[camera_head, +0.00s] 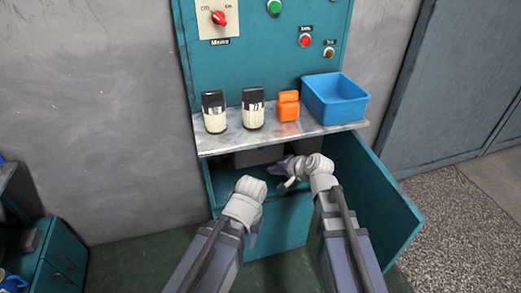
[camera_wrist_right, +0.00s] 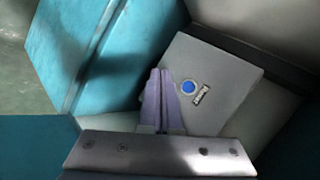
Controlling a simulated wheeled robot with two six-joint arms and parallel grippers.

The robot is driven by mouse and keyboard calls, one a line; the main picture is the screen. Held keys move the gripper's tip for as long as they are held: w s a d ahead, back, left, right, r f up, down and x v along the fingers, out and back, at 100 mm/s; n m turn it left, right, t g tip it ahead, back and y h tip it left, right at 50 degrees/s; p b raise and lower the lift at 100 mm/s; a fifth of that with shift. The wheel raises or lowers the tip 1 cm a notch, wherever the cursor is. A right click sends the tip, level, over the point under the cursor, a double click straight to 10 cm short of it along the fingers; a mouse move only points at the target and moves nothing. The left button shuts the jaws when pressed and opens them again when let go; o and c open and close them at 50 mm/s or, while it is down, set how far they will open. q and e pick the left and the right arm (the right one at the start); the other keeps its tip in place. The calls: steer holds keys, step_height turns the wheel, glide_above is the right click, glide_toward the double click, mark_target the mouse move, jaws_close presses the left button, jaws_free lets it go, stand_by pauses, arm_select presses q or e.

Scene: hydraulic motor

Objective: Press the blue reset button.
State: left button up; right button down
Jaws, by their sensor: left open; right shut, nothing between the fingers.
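The blue reset button (camera_wrist_right: 187,87) is a small round button on a light grey box (camera_wrist_right: 215,65), beside a small label. The box also shows in the head view (camera_head: 258,155), inside the open compartment under the shelf. The button is hidden in the head view. My right gripper (camera_wrist_right: 158,74) is shut and empty. In the right wrist view its fingertips lie over the box, just left of the button; I cannot tell whether they touch the box. In the head view my right gripper (camera_head: 277,169) reaches into the compartment. My left gripper (camera_head: 255,236) is open and empty, low in front of the cabinet.
The teal cabinet's open door (camera_head: 375,190) stands right of my right arm. The metal shelf (camera_head: 275,136) above the compartment holds two black-topped jars (camera_head: 214,113), an orange container (camera_head: 288,106) and a blue bin (camera_head: 335,98). A panel with a red knob (camera_head: 219,18) rises behind.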

steer(key=shift+w, duration=0.1)
steer(key=w+a, duration=0.2)
steer(key=w, duration=0.6)
steer(key=shift+a, duration=0.35)
steer(key=shift+w, duration=0.2)
stand_by(1.9)
steer(key=shift+w+a, duration=0.15)
steer(key=shift+w, duration=0.1)
steer(key=shift+w+a, duration=0.1)
steer(key=shift+w, duration=0.25)
stand_by(0.6)
stand_by(0.4)
steer(key=shift+s+d, duration=0.25)
steer(key=shift+s, duration=0.5)
steer(key=shift+s, duration=0.1)
